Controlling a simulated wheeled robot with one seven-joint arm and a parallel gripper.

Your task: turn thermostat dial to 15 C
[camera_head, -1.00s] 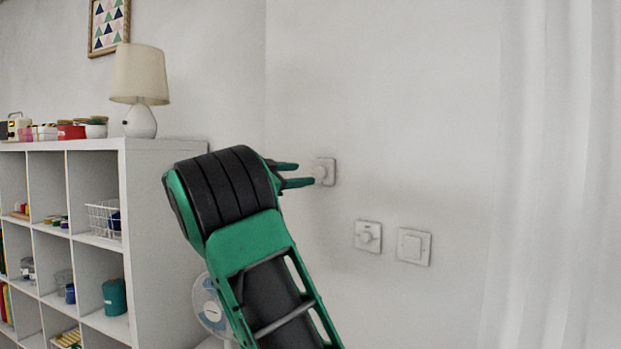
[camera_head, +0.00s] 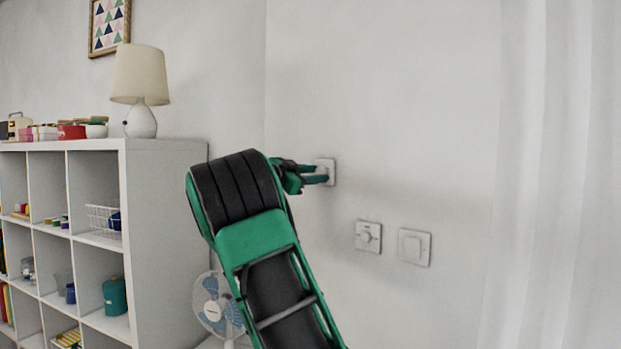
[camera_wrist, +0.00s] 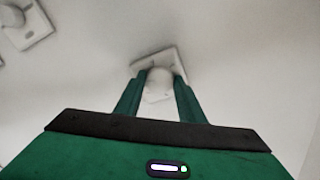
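The plate (camera_wrist: 159,62) looks tilted there. No scale or temperature marks are readable.
A second knob plate (camera_head: 368,237) and a flat switch plate (camera_head: 415,247) are lower right on the wall. A white shelf (camera_head: 165,245) with a lamp (camera_head: 140,90) stands left. A fan (camera_head: 219,304) is behind my arm. A curtain (camera_head: 560,175) hangs at right.

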